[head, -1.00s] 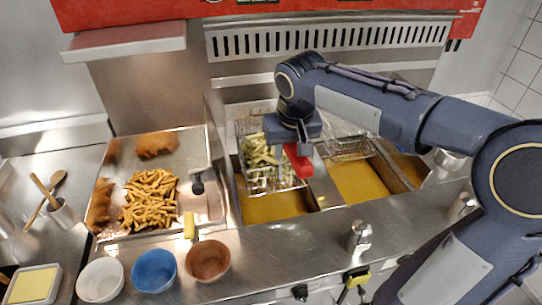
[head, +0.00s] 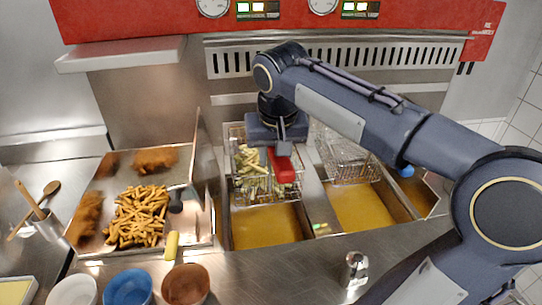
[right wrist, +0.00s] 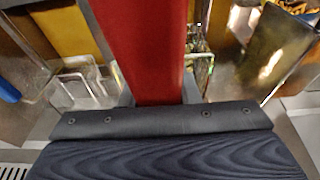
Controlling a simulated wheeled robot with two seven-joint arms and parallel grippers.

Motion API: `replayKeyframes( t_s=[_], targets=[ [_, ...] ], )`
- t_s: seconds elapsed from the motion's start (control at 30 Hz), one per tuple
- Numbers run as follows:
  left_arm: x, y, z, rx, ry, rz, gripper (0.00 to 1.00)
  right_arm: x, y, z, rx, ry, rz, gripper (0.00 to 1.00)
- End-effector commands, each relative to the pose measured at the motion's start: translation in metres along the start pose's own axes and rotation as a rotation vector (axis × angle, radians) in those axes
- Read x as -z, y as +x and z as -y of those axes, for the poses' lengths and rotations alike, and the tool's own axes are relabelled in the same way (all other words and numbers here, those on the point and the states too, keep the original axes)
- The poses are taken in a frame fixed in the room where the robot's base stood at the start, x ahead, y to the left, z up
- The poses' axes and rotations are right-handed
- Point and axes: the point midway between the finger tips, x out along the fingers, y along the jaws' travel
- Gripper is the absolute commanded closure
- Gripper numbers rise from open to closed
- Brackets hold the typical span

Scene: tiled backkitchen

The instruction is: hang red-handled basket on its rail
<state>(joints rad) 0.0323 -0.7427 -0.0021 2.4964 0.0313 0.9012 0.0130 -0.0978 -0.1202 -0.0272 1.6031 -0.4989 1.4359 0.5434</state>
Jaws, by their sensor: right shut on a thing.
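The wire basket (head: 240,190) with the red handle (head: 282,168) holds pale fries. It is above the left oil vat (head: 262,230), toward the back of the fryer. My right gripper (head: 284,150) is shut on the red handle, which also fills the middle of the right wrist view (right wrist: 150,50). The slotted steel back panel (head: 335,57) stands behind the basket. The arm hides part of the panel's lower area, and I cannot tell whether the basket touches a rail. My left gripper is not in view.
A second wire basket (head: 345,158) is at the back of the neighbouring oil vat (head: 362,208). A tray (head: 200,225) with browned fries stands left of the vats. Bowls (head: 128,287) line the front left counter. A metal shaker (head: 355,270) stands at the front edge.

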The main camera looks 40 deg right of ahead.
Motion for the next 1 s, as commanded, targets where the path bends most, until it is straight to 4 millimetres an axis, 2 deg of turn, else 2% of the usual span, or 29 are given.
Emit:
replayKeyframes(
  t_s=[0.67, 1.0],
  targets=[
    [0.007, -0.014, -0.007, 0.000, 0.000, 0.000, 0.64, 0.061, 0.015, 0.001, 0.000, 0.000, -0.003, 1.00],
    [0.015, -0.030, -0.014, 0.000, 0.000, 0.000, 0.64, 0.093, 0.023, 0.001, 0.000, -0.002, -0.003, 1.00]
  ],
)
